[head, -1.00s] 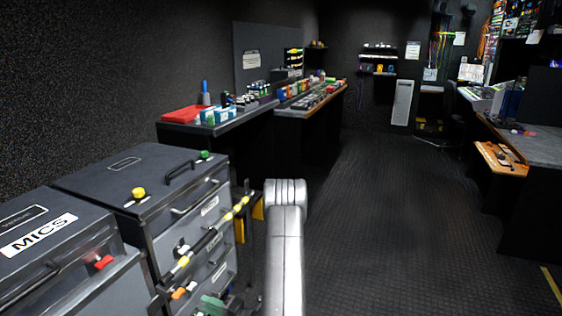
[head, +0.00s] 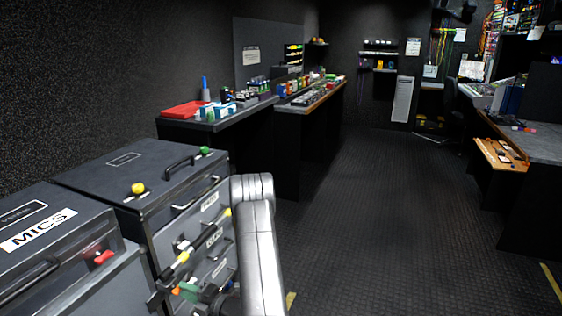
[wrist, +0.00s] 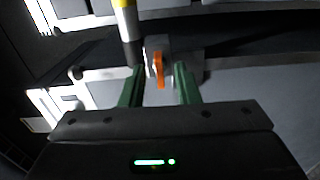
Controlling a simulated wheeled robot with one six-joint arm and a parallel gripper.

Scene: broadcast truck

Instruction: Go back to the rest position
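My gripper (wrist: 158,82) shows two green fingers spread apart in the wrist view. An orange lever on a grey block (wrist: 158,68) sits between or just beyond the fingertips, with gaps visible on both sides. In the head view my gripper (head: 190,291) is low beside the drawer fronts, close to the small orange piece (head: 176,292). Part of the gripper is dark and hard to make out there. My pale arm link stands to the right of it and hides part of the drawers.
Grey cases (head: 135,172) with drawers, handles and coloured knobs stand close at left. A yellow and dark rod (wrist: 124,20) runs by the drawers. A bench with a red tray (head: 185,110) is beyond. A wooden ledge (head: 500,153) is at right. The middle floor (head: 370,210) is clear.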

